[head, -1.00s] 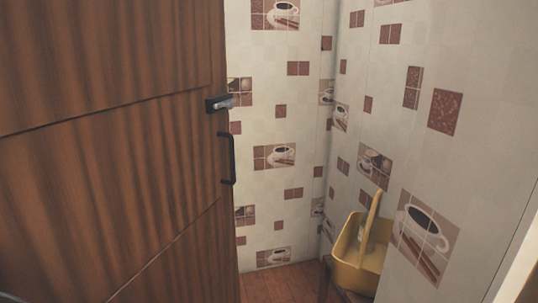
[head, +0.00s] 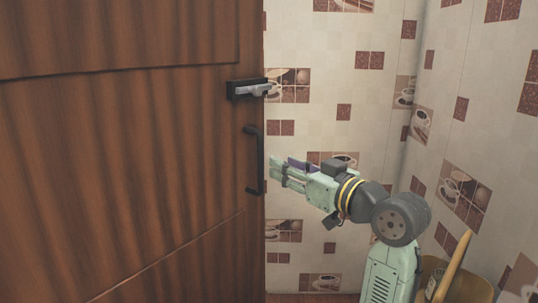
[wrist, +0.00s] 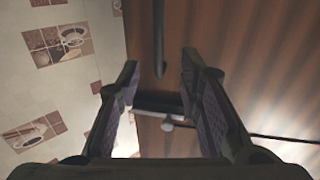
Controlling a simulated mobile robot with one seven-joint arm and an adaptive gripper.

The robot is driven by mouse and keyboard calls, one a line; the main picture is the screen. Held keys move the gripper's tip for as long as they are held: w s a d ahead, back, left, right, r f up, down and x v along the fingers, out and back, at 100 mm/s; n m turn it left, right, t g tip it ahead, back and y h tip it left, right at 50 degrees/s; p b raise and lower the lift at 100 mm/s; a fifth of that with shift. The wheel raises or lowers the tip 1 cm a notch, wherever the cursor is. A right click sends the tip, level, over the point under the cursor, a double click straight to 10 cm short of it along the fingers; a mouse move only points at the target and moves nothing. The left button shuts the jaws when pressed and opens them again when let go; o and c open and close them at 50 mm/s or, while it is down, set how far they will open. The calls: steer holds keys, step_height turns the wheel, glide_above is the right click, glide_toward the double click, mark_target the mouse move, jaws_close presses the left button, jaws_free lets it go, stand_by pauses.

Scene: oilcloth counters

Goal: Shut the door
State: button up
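The door (head: 130,150) is brown wood and fills the left of the head view, its free edge standing out in front of the tiled wall. It bears a dark latch with a grey lever (head: 252,88) and, below, a black vertical bar handle (head: 253,160). My gripper (head: 277,173) is right of the bar handle, pointing left at the door edge. In the wrist view my gripper (wrist: 160,62) is open and empty, fingers apart. The bar handle (wrist: 158,40) shows between and beyond the fingertips, and the latch (wrist: 158,103) lower down. I cannot tell whether anything touches.
The tiled wall (head: 330,85) with coffee-cup pictures stands behind and to the right, with a corner. A yellow basket (head: 455,265) is at the lower right, partly hidden by my arm. A strip of wall space lies between the door edge and the corner.

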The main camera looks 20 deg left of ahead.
mark_target(262, 155)
steer(key=p+x, duration=0.2)
steer(key=x, duration=0.8)
steer(key=shift+w+f, duration=0.15)
steer(key=shift+c, duration=0.5)
jaws_close()
